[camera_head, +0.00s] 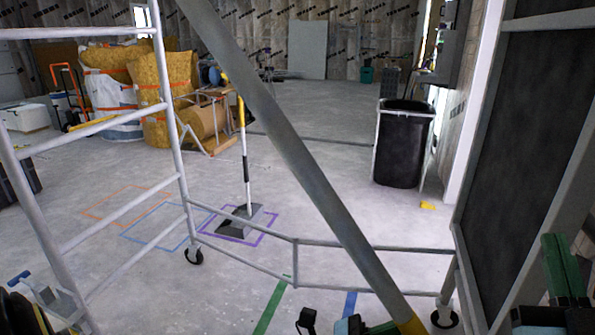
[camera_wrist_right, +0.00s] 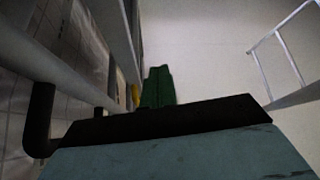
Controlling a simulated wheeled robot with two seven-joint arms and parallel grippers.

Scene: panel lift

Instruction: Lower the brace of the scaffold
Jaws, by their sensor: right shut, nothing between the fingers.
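The brace (camera_head: 305,165) is a grey tube running diagonally through the head view, from the top left of centre to a yellow lower end (camera_head: 410,325) at the bottom. The scaffold's ladder-like side frame (camera_head: 170,120) stands at the left, with low rails and castors. My right gripper (camera_head: 564,265), with green fingers, is at the lower right, apart from the brace, shut and empty. Its fingers also show in the right wrist view (camera_wrist_right: 158,87). What looks like my left gripper (camera_head: 382,328) is cut off at the bottom edge near the yellow end; its jaw state is hidden.
A dark panel (camera_head: 530,120) in a pale frame stands close on the right. A black bin (camera_head: 403,145) is behind the scaffold. A post on a grey base (camera_head: 247,222) stands on the floor. Yellow bags (camera_head: 160,85) are at the back left. The middle floor is largely clear.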

